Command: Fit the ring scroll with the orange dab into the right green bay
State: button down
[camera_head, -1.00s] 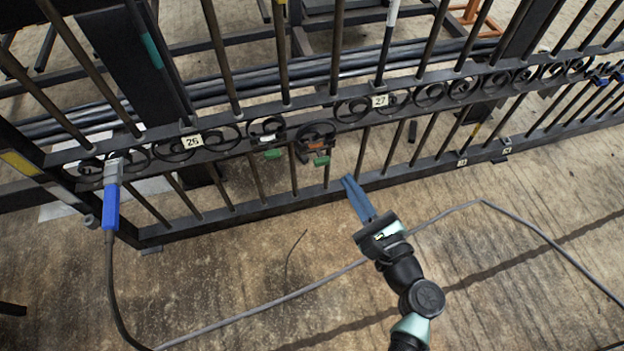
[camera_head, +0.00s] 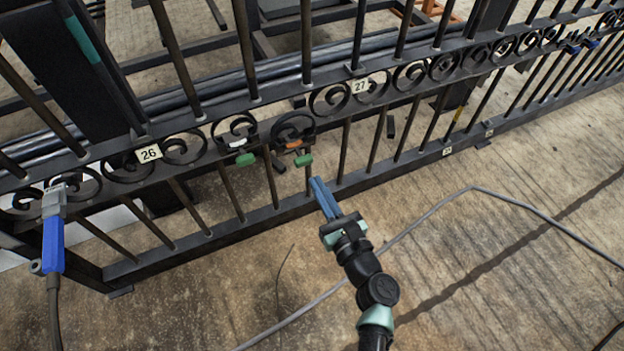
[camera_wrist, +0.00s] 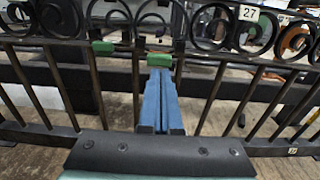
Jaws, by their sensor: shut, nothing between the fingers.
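The dark ring scroll with the orange dab (camera_head: 293,126) is in the gate's scroll band, right of a similar scroll with a white dab (camera_head: 236,131). It looks slightly tilted; I cannot tell how it is seated. The right green piece (camera_head: 304,160) is just below it, and the left green piece (camera_head: 245,159) is below the white-dabbed scroll. Both green pieces show in the wrist view, left (camera_wrist: 103,47) and right (camera_wrist: 160,60). My gripper (camera_head: 318,184) is shut and empty, its blue fingers pointing at the gate just below the right green piece. Contact is unclear.
Dark upright bars and rails of the gate (camera_head: 215,228) fill the space ahead. Number tags 26 (camera_head: 148,153) and 27 (camera_head: 360,86) flank the scrolls. A blue-handled tool (camera_head: 53,245) hangs at left. A grey cable (camera_head: 420,222) crosses the otherwise open floor.

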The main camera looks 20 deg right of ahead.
aim_at(306, 165)
jog(key=shift+w+a+b, duration=0.1)
jog(key=shift+w+b, duration=0.4)
jog(key=shift+w, duration=1.3)
jog(key=shift+w+b, duration=0.65)
jog(key=shift+w, duration=0.9)
